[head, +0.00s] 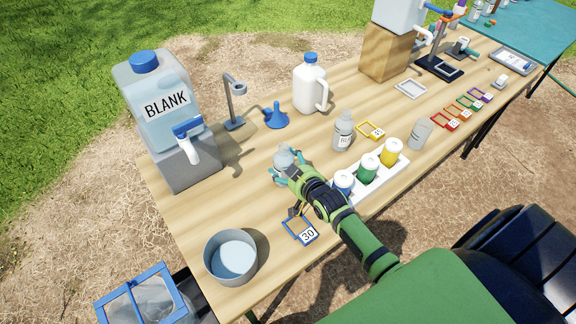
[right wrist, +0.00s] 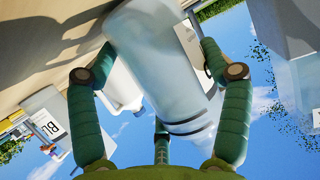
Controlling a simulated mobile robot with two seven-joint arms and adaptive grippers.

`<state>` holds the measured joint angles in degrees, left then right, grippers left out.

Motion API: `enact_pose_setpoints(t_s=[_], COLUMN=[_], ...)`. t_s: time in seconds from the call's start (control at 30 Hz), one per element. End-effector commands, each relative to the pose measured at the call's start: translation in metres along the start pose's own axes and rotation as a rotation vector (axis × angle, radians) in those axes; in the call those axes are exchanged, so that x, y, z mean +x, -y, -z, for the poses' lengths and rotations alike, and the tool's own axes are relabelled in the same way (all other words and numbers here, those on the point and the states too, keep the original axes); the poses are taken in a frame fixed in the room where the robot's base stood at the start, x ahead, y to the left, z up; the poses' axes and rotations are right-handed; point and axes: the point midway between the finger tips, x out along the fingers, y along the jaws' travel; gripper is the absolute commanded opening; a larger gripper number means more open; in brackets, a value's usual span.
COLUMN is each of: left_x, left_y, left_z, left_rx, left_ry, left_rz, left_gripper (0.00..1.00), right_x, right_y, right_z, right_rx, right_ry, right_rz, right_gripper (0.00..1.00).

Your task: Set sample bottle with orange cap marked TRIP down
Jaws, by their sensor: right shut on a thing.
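My right gripper (head: 286,168) is shut on a clear grey sample bottle (head: 283,154) over the left-middle of the wooden table (head: 200,210). In the right wrist view the same bottle (right wrist: 155,65) lies between the green fingers and shows dark bands near one end. No orange cap and no TRIP mark can be made out on it. I cannot tell whether its base touches the table. Another clear bottle (head: 343,131), with a label that starts with BL, stands to its right. My left gripper is not in view.
A BLANK water container (head: 152,85) with a tap stands at the left. A metal bucket (head: 231,257) and a blue frame marked 30 (head: 299,229) are nearer. A white rack (head: 372,185) with capped bottles is close by. A blue funnel (head: 276,116) and white jug (head: 310,84) stand behind.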

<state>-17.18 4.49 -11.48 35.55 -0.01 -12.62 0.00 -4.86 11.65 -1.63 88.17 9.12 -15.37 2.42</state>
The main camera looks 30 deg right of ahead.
Motion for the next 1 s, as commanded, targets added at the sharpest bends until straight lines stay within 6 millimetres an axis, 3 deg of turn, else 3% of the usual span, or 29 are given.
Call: enact_pose_setpoints(t_s=[0.13, 0.17, 0.2, 0.67, 0.77, 1.0], left_x=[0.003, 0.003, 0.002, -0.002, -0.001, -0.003], left_y=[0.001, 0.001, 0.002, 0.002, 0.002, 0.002], left_z=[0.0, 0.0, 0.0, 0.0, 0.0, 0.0], left_rx=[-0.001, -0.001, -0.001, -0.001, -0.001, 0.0], left_ry=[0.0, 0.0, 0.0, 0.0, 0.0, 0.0], left_rz=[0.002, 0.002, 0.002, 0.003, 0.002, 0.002], left_gripper=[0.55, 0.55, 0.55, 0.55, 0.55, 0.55], right_x=[0.002, 0.002, 0.001, -0.001, -0.011, -0.06], right_y=[0.0, 0.0, 0.0, 0.0, 0.0, 0.0], right_z=[-0.003, -0.005, -0.004, 0.001, -0.002, -0.002], right_rx=[0.0, 0.0, 0.0, -0.001, -0.001, -0.001], right_ry=[-0.002, 0.001, 0.001, 0.001, 0.004, 0.005], right_rz=[0.0, 0.0, 0.0, 0.0, 0.0, 0.0], right_gripper=[0.36, 0.82, 0.98, 1.0, 1.0, 1.0])
